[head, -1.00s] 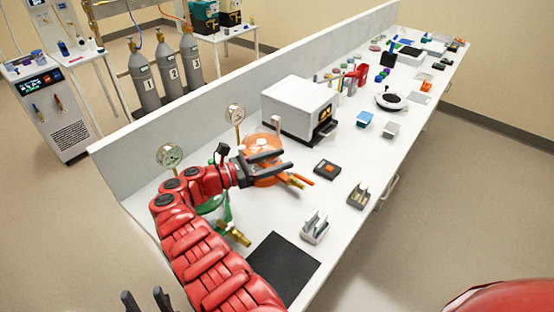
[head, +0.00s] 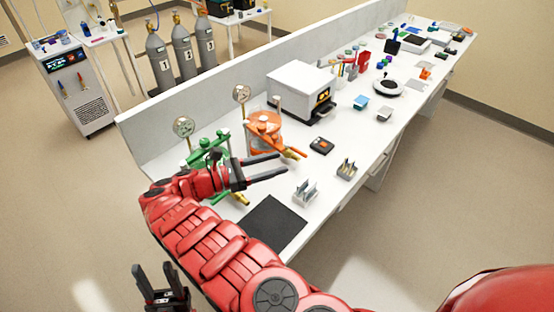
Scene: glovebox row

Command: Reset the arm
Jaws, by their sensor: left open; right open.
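My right gripper (head: 282,163) is open and empty. Its red arm reaches in from the bottom, and the fingers point right over the near end of the bench (head: 238,196). An orange-topped vessel (head: 264,122) with a brass fitting stands just behind the fingers. A green-clamped vessel (head: 207,150) stands behind the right wrist and is partly hidden by it. My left gripper (head: 153,269) is open and empty at the lower left, over the floor beside the bench, fingers pointing up.
A black mat (head: 262,225) lies at the bench's near end. Grey slotted holders (head: 305,192), a dark box with an orange button (head: 321,146) and a white machine (head: 300,87) stand farther along. Two gauges (head: 183,127) rise near the back wall. Floor is clear on the right.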

